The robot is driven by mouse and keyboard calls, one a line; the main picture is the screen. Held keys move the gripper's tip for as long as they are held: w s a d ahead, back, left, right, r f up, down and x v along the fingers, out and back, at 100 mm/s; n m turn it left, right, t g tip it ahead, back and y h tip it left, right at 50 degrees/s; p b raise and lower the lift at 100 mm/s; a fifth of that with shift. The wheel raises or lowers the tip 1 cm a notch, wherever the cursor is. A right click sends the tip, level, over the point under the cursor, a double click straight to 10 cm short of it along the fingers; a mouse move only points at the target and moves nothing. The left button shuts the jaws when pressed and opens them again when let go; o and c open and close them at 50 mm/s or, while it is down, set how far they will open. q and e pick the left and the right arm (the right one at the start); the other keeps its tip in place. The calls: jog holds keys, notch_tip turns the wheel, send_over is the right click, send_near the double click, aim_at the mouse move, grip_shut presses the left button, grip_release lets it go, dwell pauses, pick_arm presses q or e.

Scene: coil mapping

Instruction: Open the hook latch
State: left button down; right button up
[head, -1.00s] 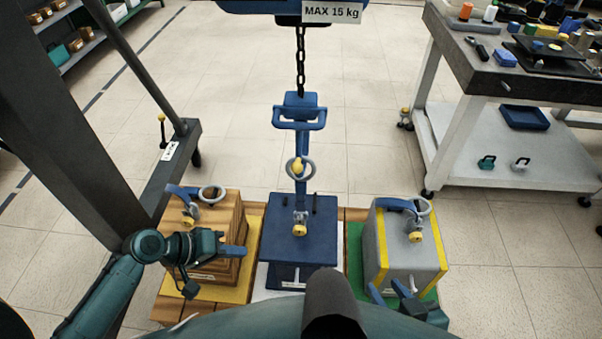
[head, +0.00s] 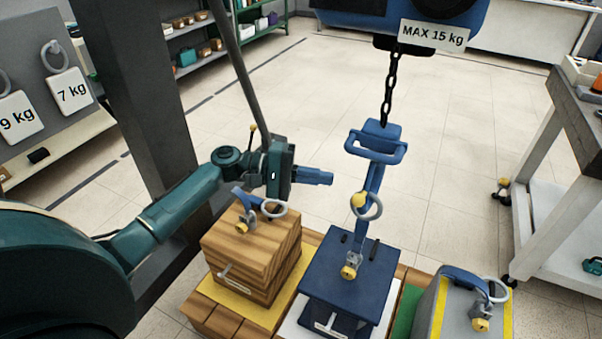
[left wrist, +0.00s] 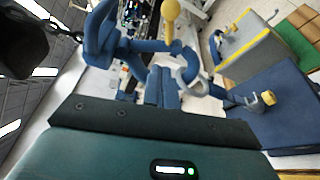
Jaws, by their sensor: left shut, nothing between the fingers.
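The blue hook (head: 374,180) hangs from a chain and reaches down to the dark blue block, with a blue handle loop (head: 376,148) at its top. Its yellow-knobbed latch (head: 359,200) sits beside a grey ring (head: 373,207) that is around the hook's lower part. My left gripper (head: 328,178) is shut and empty, its blue fingers pointing right at the hook with a small gap in the head view. In the left wrist view the fingers (left wrist: 162,88) lie in front of the yellow knob (left wrist: 170,12) and ring (left wrist: 190,68). My right gripper is not in view.
A wooden block (head: 252,245), the dark blue block (head: 350,262) and a grey block with yellow edges (head: 462,310) stand on a pallet. The chain (head: 390,88) hangs from a blue hoist (head: 400,18) marked "MAX 15 kg". A dark post stands behind my left arm.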

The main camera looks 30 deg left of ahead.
aim_at(361, 193)
pick_arm(q)
jog(key=d, duration=0.1)
jog(key=s+d+p, duration=0.1)
jog(key=d, duration=0.1)
jog(key=s+d, duration=0.1)
jog(key=d, duration=0.1)
jog(key=shift+s+d+r+p, duration=0.1)
jog(key=shift+d+r+p, duration=0.1)
jog(key=shift+d+p, duration=0.1)
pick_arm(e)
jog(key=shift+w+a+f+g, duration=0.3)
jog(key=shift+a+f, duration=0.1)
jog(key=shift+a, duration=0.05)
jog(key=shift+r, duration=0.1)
